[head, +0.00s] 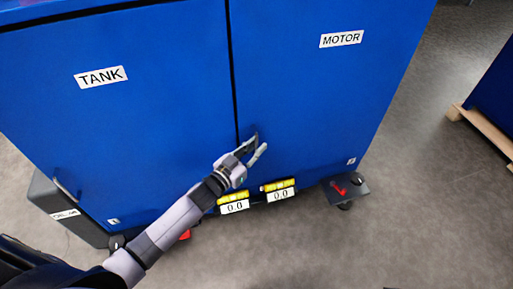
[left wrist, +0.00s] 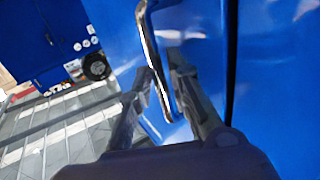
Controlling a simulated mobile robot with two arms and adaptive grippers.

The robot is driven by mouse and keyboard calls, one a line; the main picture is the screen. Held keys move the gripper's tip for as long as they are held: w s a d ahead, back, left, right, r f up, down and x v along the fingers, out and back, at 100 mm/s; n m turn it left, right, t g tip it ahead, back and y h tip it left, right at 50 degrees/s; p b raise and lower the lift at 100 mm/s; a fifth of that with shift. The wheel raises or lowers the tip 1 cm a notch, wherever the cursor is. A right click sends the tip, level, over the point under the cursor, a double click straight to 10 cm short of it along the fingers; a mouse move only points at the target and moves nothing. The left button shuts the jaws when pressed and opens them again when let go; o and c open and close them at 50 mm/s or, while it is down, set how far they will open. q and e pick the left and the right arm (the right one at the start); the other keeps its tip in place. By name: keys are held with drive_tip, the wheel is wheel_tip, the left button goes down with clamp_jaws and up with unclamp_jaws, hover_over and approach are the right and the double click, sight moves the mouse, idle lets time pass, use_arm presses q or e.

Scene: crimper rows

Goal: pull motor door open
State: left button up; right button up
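The blue motor door (head: 310,95) with its MOTOR label (head: 341,39) is the right-hand door of the cabinet and looks closed in the head view. Its chrome bar handle (left wrist: 150,40) runs down between the fingers of my left gripper in the left wrist view. My left gripper (head: 259,144) is at the lower left edge of the motor door, beside the seam. Its fingers are apart, one on each side of the handle, and it also shows in the left wrist view (left wrist: 160,75). In the head view the gripper mostly hides the handle. My right gripper is not in view.
The tank door (head: 130,120) is left of the seam, with a handle (head: 66,189) at its lower left. Two yellow-topped gauges (head: 280,190) sit below the doors. A red-marked black part (head: 346,188) juts out at the lower right. Floor in front is clear.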

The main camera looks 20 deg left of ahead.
use_arm(q)
drive_tip(key=shift+w+d, duration=0.1)
drive_tip(key=shift+w, duration=0.15)
drive_tip(key=shift+c, duration=0.4)
clamp_jaws()
